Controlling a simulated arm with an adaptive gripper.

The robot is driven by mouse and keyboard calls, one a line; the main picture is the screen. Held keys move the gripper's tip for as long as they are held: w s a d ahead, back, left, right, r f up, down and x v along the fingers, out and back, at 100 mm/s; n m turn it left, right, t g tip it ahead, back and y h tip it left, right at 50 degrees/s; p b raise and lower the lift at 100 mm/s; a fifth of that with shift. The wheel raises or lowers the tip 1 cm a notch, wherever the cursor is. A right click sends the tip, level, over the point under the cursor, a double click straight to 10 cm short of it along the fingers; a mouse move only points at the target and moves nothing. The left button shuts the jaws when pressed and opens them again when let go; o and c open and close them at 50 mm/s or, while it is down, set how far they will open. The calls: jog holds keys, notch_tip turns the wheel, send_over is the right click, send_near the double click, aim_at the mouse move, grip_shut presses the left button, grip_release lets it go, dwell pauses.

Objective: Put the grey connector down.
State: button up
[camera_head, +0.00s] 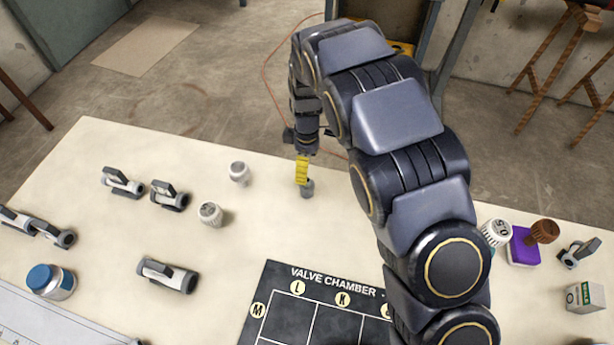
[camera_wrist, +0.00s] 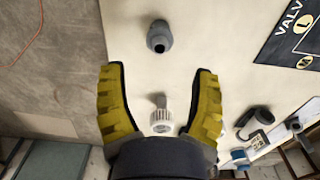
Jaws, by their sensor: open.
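The grey connector (camera_head: 307,188) stands on the pale table near its far edge, just below my gripper (camera_head: 303,172) in the head view. In the wrist view the grey connector (camera_wrist: 160,37) shows its dark round opening, just beyond the fingertips and apart from them. My gripper's yellow fingers (camera_wrist: 160,74) are spread wide with nothing held between them. A white ribbed cap with a grey stem (camera_wrist: 161,118) appears between the fingers in that view, but lies further off on the table.
White-capped pieces (camera_head: 239,172) (camera_head: 210,213) and several grey valves (camera_head: 168,194) lie to the left. A blue-lidded jar (camera_head: 50,281) stands at the lower left. The black valve chamber board (camera_head: 275,317) is in front. A purple block (camera_head: 523,247) stands at right.

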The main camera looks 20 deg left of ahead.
jog(key=shift+r, duration=1.75)
jog(key=shift+d+r, duration=0.15)
jog(key=s+d+r+m, duration=1)
jog(key=d+r, duration=0.3)
jog(key=d, duration=0.2)
jog(key=s+d+r+m, duration=0.2)
jog(key=s+d+m, duration=0.1)
jog(key=s, duration=0.6)
jog(key=s+d+r+m+g, duration=0.1)
jog(key=s+d+m, duration=0.3)
jog(key=s, duration=0.5)
jog(key=shift+s+r+m+g, duration=0.15)
jog(key=shift+r+m+g, duration=0.15)
jog(key=shift+r+m, duration=0.2)
